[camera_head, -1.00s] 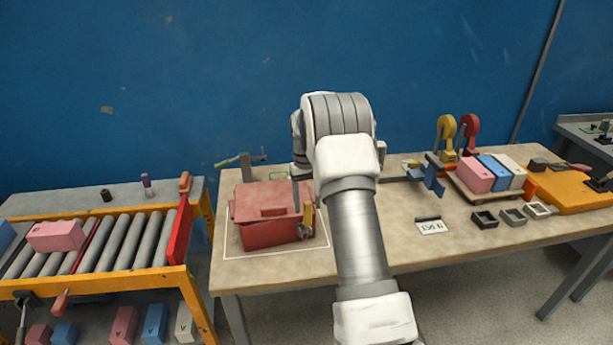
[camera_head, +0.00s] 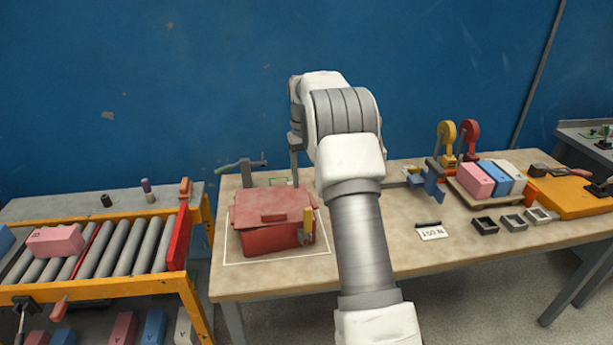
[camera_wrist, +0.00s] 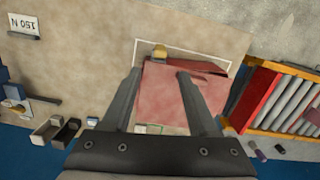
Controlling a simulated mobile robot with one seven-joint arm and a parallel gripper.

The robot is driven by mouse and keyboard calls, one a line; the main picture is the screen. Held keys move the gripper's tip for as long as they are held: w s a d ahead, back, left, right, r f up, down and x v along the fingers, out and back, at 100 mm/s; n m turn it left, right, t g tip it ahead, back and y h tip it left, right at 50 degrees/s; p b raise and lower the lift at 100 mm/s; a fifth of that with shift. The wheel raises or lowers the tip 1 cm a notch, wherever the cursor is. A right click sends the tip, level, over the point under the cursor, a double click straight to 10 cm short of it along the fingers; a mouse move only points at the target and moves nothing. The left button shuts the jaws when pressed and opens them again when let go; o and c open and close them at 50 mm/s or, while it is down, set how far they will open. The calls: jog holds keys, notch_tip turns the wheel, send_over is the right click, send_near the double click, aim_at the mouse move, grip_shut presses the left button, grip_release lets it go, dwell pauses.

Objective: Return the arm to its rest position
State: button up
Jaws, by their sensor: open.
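My arm rises across the middle of the head view, bent over the table. My gripper shows in the wrist view (camera_wrist: 158,85) with its two fingers spread apart and nothing between them. In the head view the gripper is mostly hidden behind my arm. Below it in the wrist view is a red mould box (camera_wrist: 163,95). In the head view the red box (camera_head: 270,222) stands on the table inside a white outline, left of my arm. My gripper is above the box and appears apart from it.
The wooden table (camera_head: 400,262) carries a 150 N card (camera_head: 432,231), small trays (camera_head: 512,222), coloured blocks (camera_head: 475,180) and a blue bracket (camera_head: 432,185). A roller conveyor (camera_head: 125,250) with a pink block (camera_head: 55,241) stands left. A blue wall (camera_head: 200,80) is behind.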

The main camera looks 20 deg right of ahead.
jog(key=shift+r, duration=0.1)
jog(key=s+a+r+n+t, duration=0.1)
jog(key=s+a+r+t, duration=0.1)
jog(key=s+a+r, duration=0.5)
jog(key=s+a+r+t, duration=0.1)
jog(key=s+a+r, duration=0.3)
jog(key=s+r, duration=0.45)
jog(key=s+a+f+t, duration=0.1)
jog(key=s+a+t, duration=0.1)
jog(key=s, duration=0.7)
jog(key=s+a+f+t, duration=0.1)
jog(key=s+a, duration=0.3)
jog(key=s, duration=0.6)
jog(key=shift+a+f+n+t, duration=0.2)
jog(key=shift+f+n+t, duration=0.1)
jog(key=shift+f+t, duration=0.15)
